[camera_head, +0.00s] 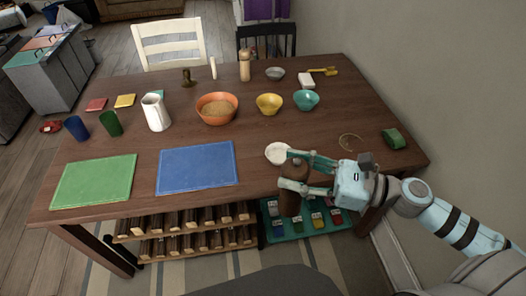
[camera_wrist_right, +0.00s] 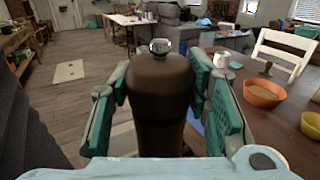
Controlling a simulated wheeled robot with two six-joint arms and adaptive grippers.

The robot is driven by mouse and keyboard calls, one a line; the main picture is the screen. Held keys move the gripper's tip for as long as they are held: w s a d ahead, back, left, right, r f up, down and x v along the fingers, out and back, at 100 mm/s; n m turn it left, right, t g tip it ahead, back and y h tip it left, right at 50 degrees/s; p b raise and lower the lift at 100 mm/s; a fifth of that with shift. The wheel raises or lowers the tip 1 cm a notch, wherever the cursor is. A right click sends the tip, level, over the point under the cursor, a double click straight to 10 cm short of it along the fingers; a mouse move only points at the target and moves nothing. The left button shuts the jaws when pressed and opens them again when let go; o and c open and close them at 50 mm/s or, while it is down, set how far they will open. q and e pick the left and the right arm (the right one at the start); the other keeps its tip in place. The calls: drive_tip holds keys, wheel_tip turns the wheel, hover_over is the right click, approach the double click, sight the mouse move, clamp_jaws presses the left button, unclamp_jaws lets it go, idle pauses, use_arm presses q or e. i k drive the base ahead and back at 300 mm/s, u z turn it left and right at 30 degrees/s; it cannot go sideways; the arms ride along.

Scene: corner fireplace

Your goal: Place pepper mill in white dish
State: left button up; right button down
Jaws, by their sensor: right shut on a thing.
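My right gripper (camera_head: 288,169) is shut on the dark brown pepper mill (camera_head: 290,204) near the table's front edge. In the right wrist view the mill (camera_wrist_right: 158,100) stands between the two green finger pads (camera_wrist_right: 160,105), with its metal knob on top. It looks about upright. The white dish (camera_head: 276,152) lies on the table just behind the gripper, and the upper finger partly covers its right side. The head view does not clearly show the mill's height above the table. My left gripper is not in view.
Orange (camera_head: 216,118), yellow (camera_head: 269,111) and teal (camera_head: 306,107) bowls stand behind the dish. A blue mat (camera_head: 197,168) and a green mat (camera_head: 93,181) lie to the left. The table's front edge is close.

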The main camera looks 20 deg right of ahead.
sight(279, 156)
drive_tip(key=u, duration=2.15)
drive_tip(key=i, duration=1.45)
drive_tip(key=z, duration=2.95)
